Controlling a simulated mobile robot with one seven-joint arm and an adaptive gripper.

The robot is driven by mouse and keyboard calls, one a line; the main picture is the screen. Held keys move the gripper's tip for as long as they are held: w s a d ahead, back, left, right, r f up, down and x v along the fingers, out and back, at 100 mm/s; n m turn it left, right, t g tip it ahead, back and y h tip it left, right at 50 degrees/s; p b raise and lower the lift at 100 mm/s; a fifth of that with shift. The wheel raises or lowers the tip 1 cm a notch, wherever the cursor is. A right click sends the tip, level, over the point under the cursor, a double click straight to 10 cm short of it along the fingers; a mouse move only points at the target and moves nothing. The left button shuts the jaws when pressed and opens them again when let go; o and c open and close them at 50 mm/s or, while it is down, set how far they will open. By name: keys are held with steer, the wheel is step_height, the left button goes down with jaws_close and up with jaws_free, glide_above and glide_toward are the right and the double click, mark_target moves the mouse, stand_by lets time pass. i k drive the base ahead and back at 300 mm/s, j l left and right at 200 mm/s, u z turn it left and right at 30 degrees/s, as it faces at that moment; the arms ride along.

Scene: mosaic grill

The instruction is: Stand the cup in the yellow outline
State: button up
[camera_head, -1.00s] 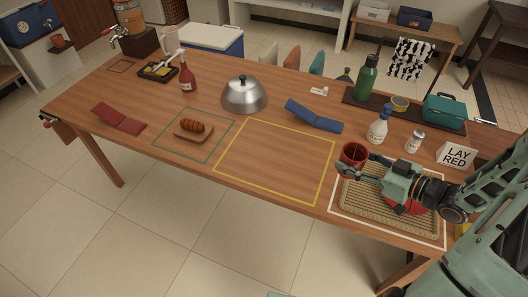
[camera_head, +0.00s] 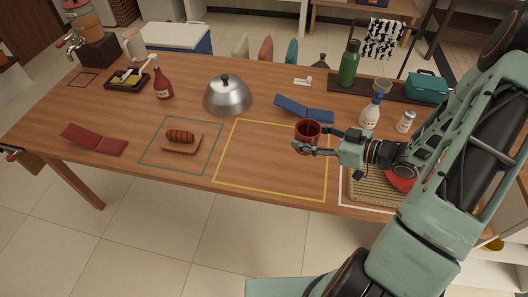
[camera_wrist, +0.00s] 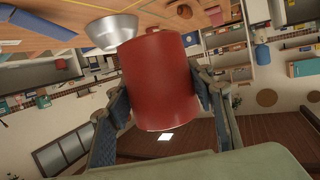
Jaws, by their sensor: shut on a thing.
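The red cup (camera_head: 308,131) is held upright in my gripper (camera_head: 305,146), whose fingers are shut around it. In the wrist view the cup (camera_wrist: 158,80) fills the middle, with a gripper finger (camera_wrist: 108,125) on either side. The yellow outline (camera_head: 219,165) is a rectangle on the wooden table, and its inside is bare. The cup shows over the right part of that outline in the head view. It appears to be above the table, though the exact height is hard to tell.
A blue folded cloth (camera_head: 303,109) lies behind the outline, and a steel dome (camera_head: 228,97) stands behind its left corner. A white bottle (camera_head: 371,112) and a shaker (camera_head: 405,122) stand to the right. A green outline (camera_head: 146,150) holds a board with a loaf (camera_head: 181,136).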

mark_target(308, 161)
steer(key=i+j, duration=0.1)
steer(key=j, duration=0.3)
steer(key=i+j, duration=0.15)
steer(key=j, duration=0.25)
steer(key=i+j, duration=0.1)
steer(key=j, duration=0.25)
